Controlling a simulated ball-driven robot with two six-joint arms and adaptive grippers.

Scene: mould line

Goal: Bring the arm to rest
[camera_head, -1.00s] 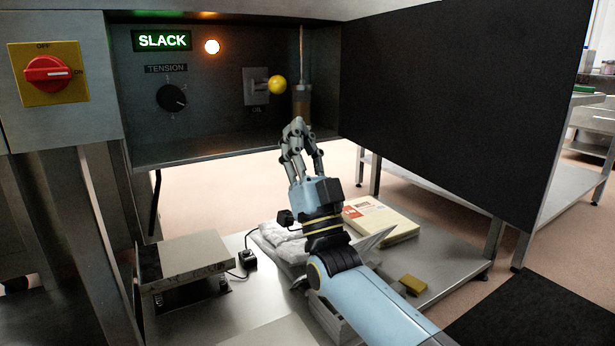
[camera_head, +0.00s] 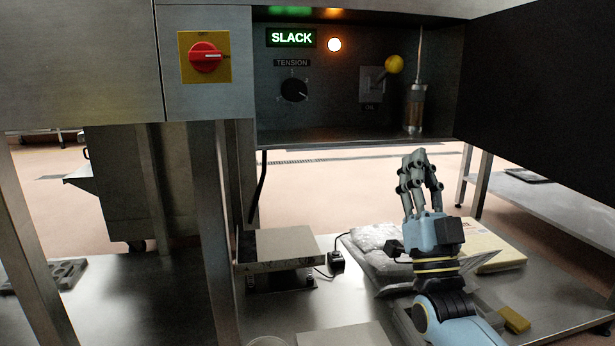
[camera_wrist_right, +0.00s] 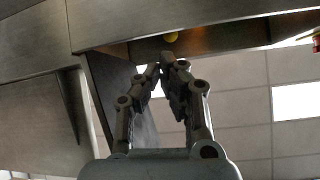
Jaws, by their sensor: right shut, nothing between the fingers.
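My right gripper (camera_head: 415,160) points up in front of the machine's lower edge, below the control recess, with my blue right arm behind it. Its fingers are shut and empty, and they also show closed together in the right wrist view (camera_wrist_right: 166,68). The fingertips are apart from the oil lever's yellow knob (camera_head: 394,64), which sits above them. The knob also shows small at the top of the right wrist view (camera_wrist_right: 171,37). My left gripper is not in view.
The control recess holds the lit SLACK sign (camera_head: 291,38), an orange lamp (camera_head: 334,45), the tension dial (camera_head: 294,90) and an oil cylinder (camera_head: 415,108). A red switch (camera_head: 206,57) is left. Below are a steel scale (camera_head: 287,246), a box (camera_head: 492,246) and a yellow block (camera_head: 514,318).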

